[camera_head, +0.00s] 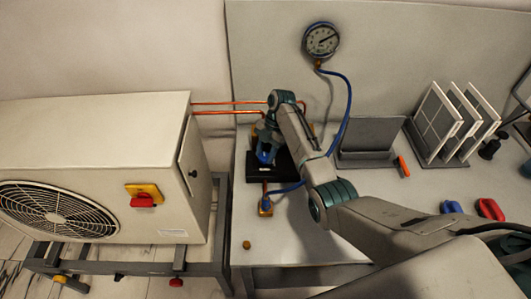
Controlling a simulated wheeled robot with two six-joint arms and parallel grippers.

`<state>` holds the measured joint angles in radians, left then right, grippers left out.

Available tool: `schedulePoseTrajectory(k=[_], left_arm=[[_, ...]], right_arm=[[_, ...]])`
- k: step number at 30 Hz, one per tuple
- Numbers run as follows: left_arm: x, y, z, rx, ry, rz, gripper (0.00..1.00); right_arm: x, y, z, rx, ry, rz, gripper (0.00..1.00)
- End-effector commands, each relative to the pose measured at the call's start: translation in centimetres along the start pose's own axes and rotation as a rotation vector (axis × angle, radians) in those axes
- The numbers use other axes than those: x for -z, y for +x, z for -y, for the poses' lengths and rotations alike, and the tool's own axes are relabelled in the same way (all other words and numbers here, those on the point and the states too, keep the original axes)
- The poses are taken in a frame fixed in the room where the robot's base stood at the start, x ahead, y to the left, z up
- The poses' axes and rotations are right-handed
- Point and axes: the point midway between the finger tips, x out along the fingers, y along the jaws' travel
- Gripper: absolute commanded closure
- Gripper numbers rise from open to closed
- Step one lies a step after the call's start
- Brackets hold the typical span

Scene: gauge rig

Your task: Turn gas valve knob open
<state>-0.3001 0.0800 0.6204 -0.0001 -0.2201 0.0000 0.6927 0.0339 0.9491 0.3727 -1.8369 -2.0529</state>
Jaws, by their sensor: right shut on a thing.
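My right arm reaches in from the lower right. Its gripper (267,153) points down over a black base (255,167) on the bench, left of the hanging blue hose. It is shut on a blue knob (264,156), mostly hidden by the gripper and wrist; how far the knob is turned cannot be told. My left gripper is not in view.
A white outdoor unit (95,130) with a red switch (144,199) stands at left. Two copper pipes (228,107) run from it towards the base. A grey stand (370,140), white panels in a rack (455,125), and blue and red tools (490,208) occupy the right bench.

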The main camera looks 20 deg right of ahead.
Motion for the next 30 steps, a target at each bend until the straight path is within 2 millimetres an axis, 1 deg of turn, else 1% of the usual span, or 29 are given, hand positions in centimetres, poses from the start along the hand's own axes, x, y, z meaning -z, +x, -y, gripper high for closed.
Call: schedulePoseTrajectory(k=[5,6,8,9,17,20,23,29,30], left_arm=[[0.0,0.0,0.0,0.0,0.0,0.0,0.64],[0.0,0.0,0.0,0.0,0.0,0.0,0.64],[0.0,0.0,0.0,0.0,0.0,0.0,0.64],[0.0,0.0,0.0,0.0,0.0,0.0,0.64],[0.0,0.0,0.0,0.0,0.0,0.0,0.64],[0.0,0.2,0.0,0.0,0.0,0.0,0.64],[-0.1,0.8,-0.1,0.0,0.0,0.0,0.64],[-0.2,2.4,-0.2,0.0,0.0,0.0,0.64],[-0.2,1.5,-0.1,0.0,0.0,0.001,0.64]], right_arm=[[0.0,-0.1,-0.1,-0.002,-0.001,0.002,0.85],[0.0,-0.1,-0.1,-0.002,-0.001,0.002,0.6],[0.0,-0.1,-0.1,-0.002,0.0,0.002,0.49],[0.0,-0.1,0.0,-0.002,0.0,0.002,0.41],[0.0,-0.1,0.0,-0.001,0.0,0.001,0.41],[-0.1,-0.4,-0.1,-0.003,0.0,0.002,0.41],[-0.1,-1.5,-0.1,-0.004,0.0,0.002,0.41],[-0.3,-5.5,-0.1,-0.005,0.0,0.005,0.41],[0.0,-7.0,-0.1,-0.004,0.001,0.003,0.41]])
